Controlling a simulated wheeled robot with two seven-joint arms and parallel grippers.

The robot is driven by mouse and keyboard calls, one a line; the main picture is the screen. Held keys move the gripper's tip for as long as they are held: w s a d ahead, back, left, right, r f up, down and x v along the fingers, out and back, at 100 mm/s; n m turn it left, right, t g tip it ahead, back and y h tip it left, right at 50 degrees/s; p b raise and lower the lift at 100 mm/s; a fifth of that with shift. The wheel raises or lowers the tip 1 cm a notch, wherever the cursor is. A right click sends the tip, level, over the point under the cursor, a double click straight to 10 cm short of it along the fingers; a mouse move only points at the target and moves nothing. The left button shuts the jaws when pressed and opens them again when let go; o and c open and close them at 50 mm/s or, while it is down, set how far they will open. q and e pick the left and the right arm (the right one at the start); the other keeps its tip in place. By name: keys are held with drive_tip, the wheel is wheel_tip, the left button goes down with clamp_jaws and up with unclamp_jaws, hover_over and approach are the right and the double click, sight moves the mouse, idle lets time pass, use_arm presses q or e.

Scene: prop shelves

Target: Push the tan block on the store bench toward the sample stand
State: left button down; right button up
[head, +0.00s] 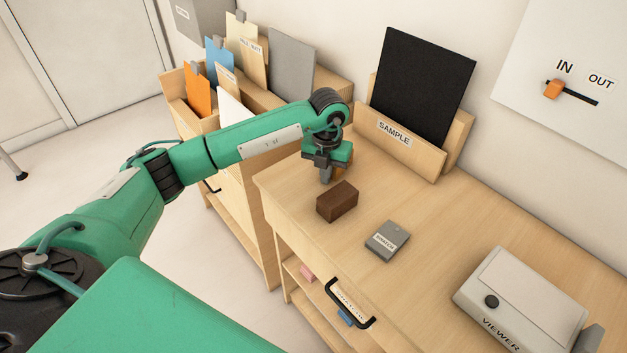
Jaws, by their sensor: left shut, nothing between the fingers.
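A dark brown block (337,203) lies on the wooden bench (440,215), near its left end; I see no clearly tan block. The wooden stand labelled SAMPLE (410,150) is at the back of the bench, up and to the right of the block, and holds a black panel (418,82). My left gripper (326,178) points down with its fingers shut and empty, just behind the block's upper left side. I cannot tell whether the fingertips touch the block. My right gripper is out of view.
A small grey labelled object (388,240) lies right of the block. A grey VIEWER box (520,298) sits at the bench's front right. A wooden rack (262,100) with colored folders stands behind my left arm. The bench between block and SAMPLE stand looks clear.

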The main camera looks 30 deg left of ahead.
use_arm(q)
drive_tip(key=shift+w+d+f, duration=0.15)
drive_tip(key=shift+d+f, duration=0.05)
drive_tip(key=shift+f, duration=0.15)
drive_tip(key=shift+w, duration=0.15)
